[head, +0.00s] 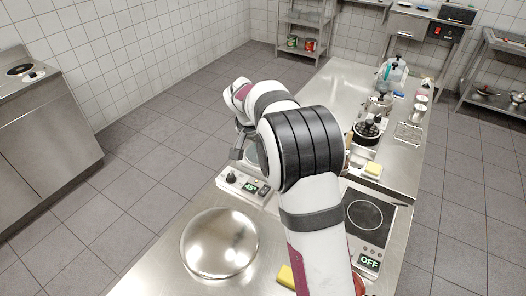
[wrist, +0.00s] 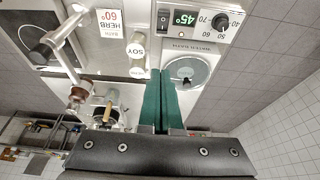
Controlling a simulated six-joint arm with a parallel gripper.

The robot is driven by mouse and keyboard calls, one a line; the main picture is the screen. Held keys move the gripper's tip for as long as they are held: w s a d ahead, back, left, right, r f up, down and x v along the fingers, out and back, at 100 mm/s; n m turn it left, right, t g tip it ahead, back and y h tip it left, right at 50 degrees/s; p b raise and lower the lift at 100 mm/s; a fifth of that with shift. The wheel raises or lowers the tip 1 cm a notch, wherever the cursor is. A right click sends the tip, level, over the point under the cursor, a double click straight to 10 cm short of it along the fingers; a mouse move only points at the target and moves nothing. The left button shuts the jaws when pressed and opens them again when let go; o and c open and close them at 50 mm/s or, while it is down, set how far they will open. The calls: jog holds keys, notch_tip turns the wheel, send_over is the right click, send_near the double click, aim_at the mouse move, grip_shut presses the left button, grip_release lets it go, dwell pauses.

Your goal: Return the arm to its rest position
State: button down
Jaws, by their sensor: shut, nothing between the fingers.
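My white arm stretches over the steel counter (head: 155,262) in the head view and hides part of it. My gripper (wrist: 160,73) shows in the wrist view with its two green fingers closed together and nothing between them. The fingers appear over the edge of the water bath (wrist: 190,72), which reads 45°; whether they touch it I cannot tell. In the head view, my gripper (head: 239,150) is partly seen as a dark shape behind the arm, above the water bath's control panel (head: 243,186).
A shiny dome (head: 219,243) and yellow sponge (head: 286,276) lie near the arm. A hob (head: 366,215) reads OFF. Pots crowd the counter's far right. Floor (head: 130,190) is clear at left.

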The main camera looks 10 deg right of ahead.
jog(key=shift+r, duration=0.2)
dwell(0.3)
jog(key=s+a+r+n+g+y, duration=0.1)
jog(key=s+r, duration=0.2)
jog(key=s, duration=0.5)
jog(key=s+a+r+y, duration=0.1)
jog(key=s+r, duration=0.2)
jog(key=s, duration=0.4)
jog(key=s+a+f+n+g+y, duration=0.1)
jog(key=s+a, duration=0.1)
jog(key=s, duration=1)
jog(key=s+a+n+g+y, duration=0.1)
jog(key=s+a, duration=0.2)
jog(key=s, duration=0.9)
jog(key=shift+a+f+y, duration=0.15)
jog(key=shift+f+y, duration=0.15)
jog(key=shift+f, duration=0.05)
